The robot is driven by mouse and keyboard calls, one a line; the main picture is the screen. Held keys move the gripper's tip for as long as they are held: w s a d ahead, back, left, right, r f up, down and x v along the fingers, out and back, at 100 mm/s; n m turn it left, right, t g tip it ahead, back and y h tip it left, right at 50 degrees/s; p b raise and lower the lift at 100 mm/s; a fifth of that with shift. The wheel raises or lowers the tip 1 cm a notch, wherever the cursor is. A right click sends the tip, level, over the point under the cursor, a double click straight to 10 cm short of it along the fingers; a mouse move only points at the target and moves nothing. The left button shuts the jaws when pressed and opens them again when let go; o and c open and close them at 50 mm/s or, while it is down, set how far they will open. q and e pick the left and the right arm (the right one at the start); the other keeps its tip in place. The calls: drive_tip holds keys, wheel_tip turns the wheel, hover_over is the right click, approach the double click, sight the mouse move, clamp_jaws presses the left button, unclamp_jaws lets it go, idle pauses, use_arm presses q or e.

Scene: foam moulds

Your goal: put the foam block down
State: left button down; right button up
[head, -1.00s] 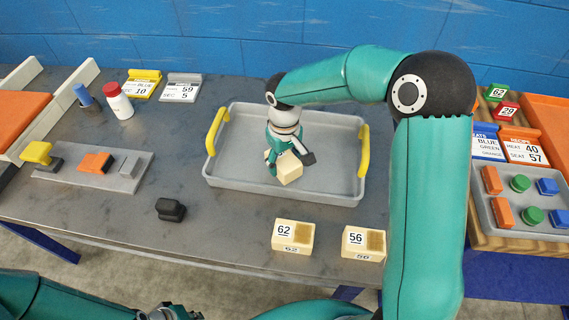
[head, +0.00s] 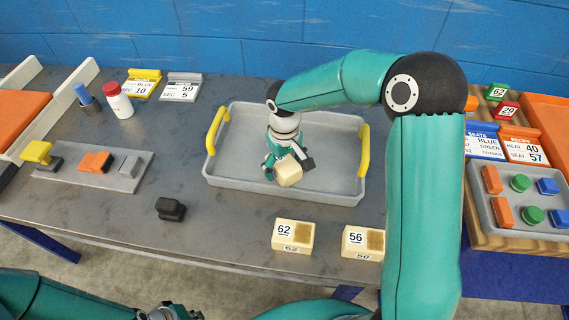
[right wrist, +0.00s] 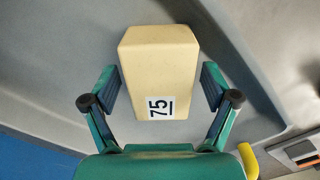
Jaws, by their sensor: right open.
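A cream foam block (head: 289,171) is at the grey tray (head: 235,185), toward its front middle. It looks tilted, and I cannot tell whether it touches the tray floor. In the right wrist view the block (right wrist: 158,75) carries the label 75. My right gripper (head: 287,165) is open, with one finger on each side of the block. In the right wrist view the fingers (right wrist: 158,98) stand apart from it, with a gap on both sides. My left gripper (head: 168,313) shows only in part at the bottom edge; its jaws are not clear.
The tray has yellow handles (head: 363,150). Two foam blocks marked 62 (head: 292,235) and 56 (head: 362,242) lie in front of it. A black piece (head: 170,209) lies to the left. A grey board (head: 60,176) holds coloured pieces. Bare table lies left of the tray.

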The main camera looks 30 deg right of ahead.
sight(284, 163)
wheel_tip(284, 163, up, 12)
idle(0.5)
idle(0.4)
